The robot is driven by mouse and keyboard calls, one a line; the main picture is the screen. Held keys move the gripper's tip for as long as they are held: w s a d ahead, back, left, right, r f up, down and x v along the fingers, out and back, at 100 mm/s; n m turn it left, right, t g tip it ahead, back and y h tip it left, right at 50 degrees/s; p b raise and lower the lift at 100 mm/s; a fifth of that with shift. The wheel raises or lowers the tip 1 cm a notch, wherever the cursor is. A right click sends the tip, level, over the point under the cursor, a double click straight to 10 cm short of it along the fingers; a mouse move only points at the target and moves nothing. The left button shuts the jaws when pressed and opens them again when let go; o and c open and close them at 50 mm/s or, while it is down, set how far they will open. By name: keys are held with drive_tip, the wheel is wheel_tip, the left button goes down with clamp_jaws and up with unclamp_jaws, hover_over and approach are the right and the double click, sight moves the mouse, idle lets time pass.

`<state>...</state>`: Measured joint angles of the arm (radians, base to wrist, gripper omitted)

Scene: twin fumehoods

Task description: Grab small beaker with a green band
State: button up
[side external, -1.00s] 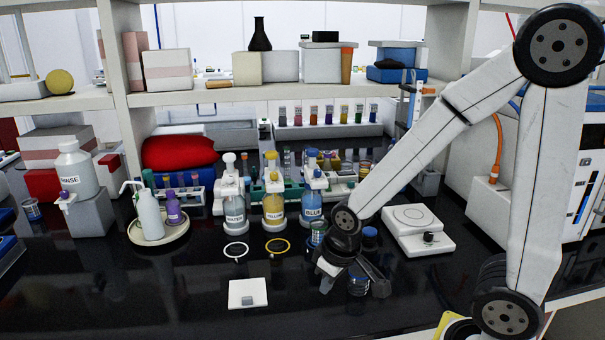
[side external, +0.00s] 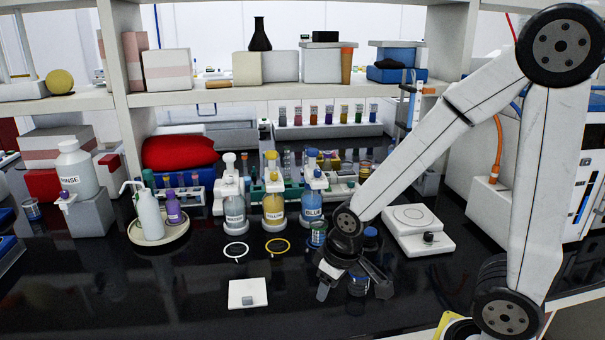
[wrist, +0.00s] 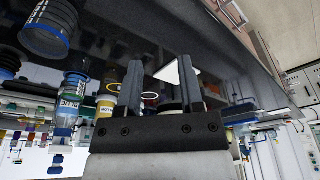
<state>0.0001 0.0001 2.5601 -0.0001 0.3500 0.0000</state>
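A small clear beaker (side external: 317,234) stands beside the blue bottle in the side view; its band looks greenish, though the detail is small. Another clear beaker (side external: 358,286) stands by my gripper, partly hidden behind it. In the wrist view a large, close beaker with blue bands (wrist: 48,30) is at the upper left, outside the fingers. My gripper (side external: 353,290) is low over the black bench, pointing down and toward the viewer. Its fingers (wrist: 158,90) are apart, with no object held between them.
The wash bottles (side external: 273,205) stand behind, with white (side external: 236,251) and yellow (side external: 277,247) rings in front. A white square plate (side external: 248,293) lies left of my gripper. A white balance (side external: 418,230) sits to the right. The front left bench is clear.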

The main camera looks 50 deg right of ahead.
sight(322, 234)
drive_tip(key=o, duration=0.6)
drive_tip(key=w+d+f+m+h, duration=0.1)
drive_tip(key=w+d+f+m, duration=0.1)
drive_tip(key=d, duration=0.4)
drive_tip(key=w+d+f+m, duration=0.2)
drive_tip(key=w+d, duration=0.1)
drive_tip(key=d, duration=0.3)
drive_tip(key=w+d+f+m+t+h, duration=0.1)
drive_tip(key=w+d+f+m, duration=0.1)
drive_tip(key=d, duration=0.4)
drive_tip(key=shift+w+d+f+m+h, duration=0.1)
drive_tip(key=shift+w+f+m+h, duration=0.15)
drive_tip(key=shift+w+m, duration=0.35)
drive_tip(key=shift+w, duration=0.1)
drive_tip(key=shift+w+d, duration=0.1)
drive_tip(key=shift+w, duration=0.05)
drive_tip(key=shift+w+d, duration=0.8)
drive_tip(key=shift+w, duration=0.35)
drive_tip(key=shift+w+d, duration=0.8)
drive_tip(key=shift+w, duration=0.35)
drive_tip(key=shift+w+d, duration=0.8)
drive_tip(key=shift+w, duration=0.35)
